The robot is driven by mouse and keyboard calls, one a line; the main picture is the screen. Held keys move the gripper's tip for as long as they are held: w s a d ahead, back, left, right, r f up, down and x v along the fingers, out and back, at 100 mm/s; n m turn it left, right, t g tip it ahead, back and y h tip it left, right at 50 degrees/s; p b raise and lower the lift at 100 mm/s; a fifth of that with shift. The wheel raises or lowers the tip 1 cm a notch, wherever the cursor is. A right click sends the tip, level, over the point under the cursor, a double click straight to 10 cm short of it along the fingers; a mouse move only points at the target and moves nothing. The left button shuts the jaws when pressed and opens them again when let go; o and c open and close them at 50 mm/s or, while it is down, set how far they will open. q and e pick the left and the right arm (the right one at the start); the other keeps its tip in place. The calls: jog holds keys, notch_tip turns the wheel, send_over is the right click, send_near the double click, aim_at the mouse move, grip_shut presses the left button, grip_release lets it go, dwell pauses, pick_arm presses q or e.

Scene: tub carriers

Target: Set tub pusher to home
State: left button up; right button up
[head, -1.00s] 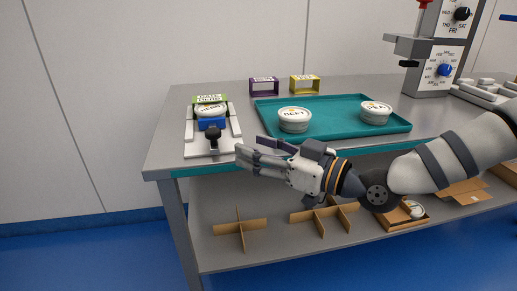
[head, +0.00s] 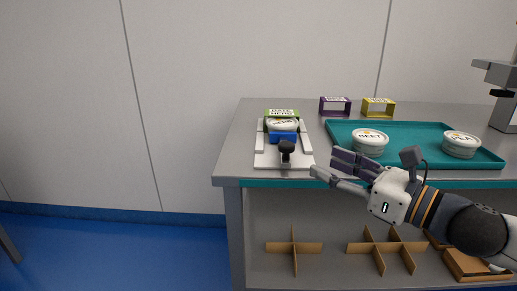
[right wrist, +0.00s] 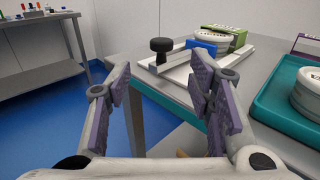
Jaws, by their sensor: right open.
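The tub pusher is a blue block (head: 283,137) with a black knob (head: 286,147) at its front, on a pale base with side rails (head: 284,159) near the table's left front corner. The block touches or sits just in front of a round white labelled tub (head: 282,125), with a green carrier (head: 281,113) behind it. My right gripper (head: 326,165) is open and empty, just right of and in front of the knob. In the right wrist view the knob (right wrist: 161,45) stands beyond and between the open fingers (right wrist: 163,88). My left gripper is not in view.
A teal tray (head: 418,133) holds the BEET tub (head: 370,142) and another tub (head: 461,145), close to my right gripper. Purple (head: 335,106) and yellow (head: 378,107) carriers stand behind. Cardboard dividers (head: 294,248) are on the shelf below.

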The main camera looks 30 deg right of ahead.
aim_at(291, 146)
jog(key=b+x, duration=0.2)
jog(key=x, duration=0.3)
jog(key=b+x, duration=0.2)
jog(key=x, duration=0.3)
jog(key=shift+w+d+f, duration=0.1)
jog(key=shift+w+f, duration=0.15)
jog(key=shift+w, duration=0.05)
jog(key=shift+w+r, duration=0.25)
jog(key=shift+w, duration=0.35)
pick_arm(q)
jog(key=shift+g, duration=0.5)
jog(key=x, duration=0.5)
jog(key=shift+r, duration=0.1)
pick_arm(e)
jog(key=shift+c, duration=0.6)
grip_shut()
